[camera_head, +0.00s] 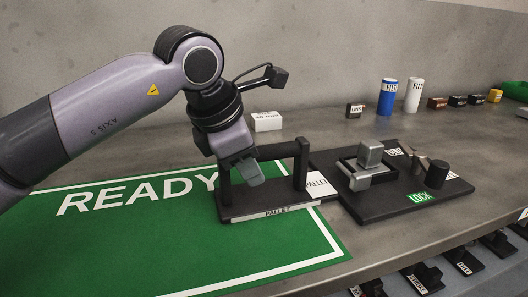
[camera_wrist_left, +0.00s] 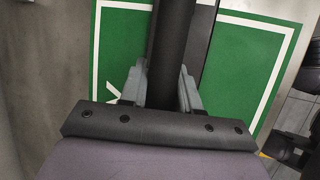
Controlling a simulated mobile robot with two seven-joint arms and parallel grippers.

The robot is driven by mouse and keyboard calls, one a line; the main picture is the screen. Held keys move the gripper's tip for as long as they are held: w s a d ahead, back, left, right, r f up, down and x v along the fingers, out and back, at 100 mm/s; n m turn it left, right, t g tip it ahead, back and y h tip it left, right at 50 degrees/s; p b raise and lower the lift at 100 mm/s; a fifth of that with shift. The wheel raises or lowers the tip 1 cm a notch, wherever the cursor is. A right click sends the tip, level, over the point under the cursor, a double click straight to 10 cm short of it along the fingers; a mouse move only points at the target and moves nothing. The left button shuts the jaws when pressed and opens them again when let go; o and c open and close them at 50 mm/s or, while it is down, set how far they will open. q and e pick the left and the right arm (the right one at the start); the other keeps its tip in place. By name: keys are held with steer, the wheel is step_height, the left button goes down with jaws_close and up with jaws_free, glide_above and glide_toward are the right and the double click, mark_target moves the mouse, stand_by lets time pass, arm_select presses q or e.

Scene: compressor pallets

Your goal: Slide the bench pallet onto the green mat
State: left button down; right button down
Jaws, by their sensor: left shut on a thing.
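The bench pallet (camera_head: 238,211) is a black base with two upright posts joined by a black handle bar (camera_head: 278,151) and a white PALLET label along its front edge. Its handle part sits over the right end of the green READY mat (camera_head: 150,235). My left gripper (camera_head: 248,172) is shut on the handle bar near its left end, hiding part of it. In the left wrist view the dark bar (camera_wrist_left: 170,50) runs between the two fingers (camera_wrist_left: 160,88), with green mat on both sides. My right gripper is in neither view.
A black board (camera_head: 385,208) with a grey block, a dark cylinder and a green LOCK label adjoins the pallet on the right. A white box (camera_head: 266,121), a LINK block (camera_head: 355,110) and blue (camera_head: 387,97) and white (camera_head: 414,95) filters stand behind.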

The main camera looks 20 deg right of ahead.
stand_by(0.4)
arm_select(q)
steer(key=shift+a+f+b, duration=0.1)
steer(key=shift+a+b, duration=0.2)
steer(key=shift+a, duration=0.2)
steer(key=a+b, duration=0.2)
steer(key=a, duration=0.5)
steer(key=a+b, duration=0.1)
steer(key=a, duration=0.3)
steer(key=shift+b, duration=0.3)
steer(key=a+b, duration=0.1)
steer(key=a, duration=0.6)
steer(key=shift+s+a+f, duration=0.1)
steer(key=shift+a+f, duration=0.05)
steer(key=shift+a, duration=0.15)
steer(key=shift+s+a+f, duration=0.1)
steer(key=shift+a, duration=3.2)
steer(key=c, duration=0.7)
jaws_free()
steer(key=shift+c, duration=0.2)
